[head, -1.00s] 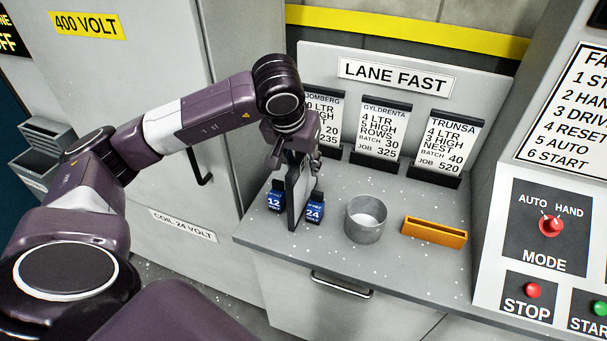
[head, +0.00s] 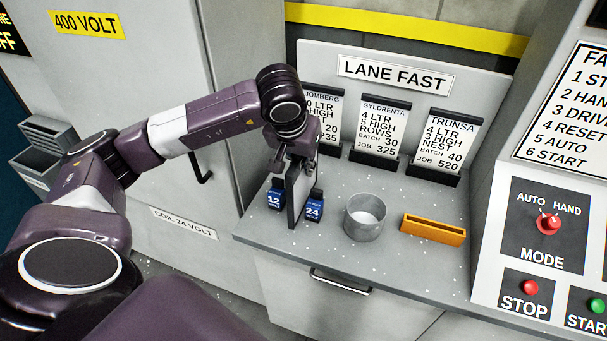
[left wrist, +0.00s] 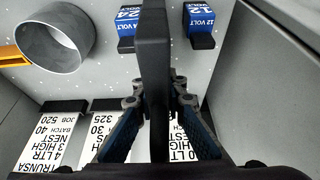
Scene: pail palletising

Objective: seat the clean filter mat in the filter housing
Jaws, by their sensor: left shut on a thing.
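My left gripper (head: 297,166) points down over the bench and is shut on a thin, upright, dark-edged panel, which I take to be the filter mat (head: 295,198). In the left wrist view the panel (left wrist: 153,60) runs edge-on between the two fingers, one on each side. Its lower end is at bench level between two blue blocks; I cannot tell if it touches the bench. A grey slatted box with an open front (head: 45,155), possibly the filter housing, is at far left on the cabinet. My right gripper is not in view.
The blue 12 volt block (head: 275,197) and 24 volt block (head: 314,208) flank the panel closely. A grey metal cup (head: 365,218) and an orange tray (head: 433,231) stand to the right. Three job cards (head: 384,125) line the back. A tall grey cabinet (head: 165,70) stands left.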

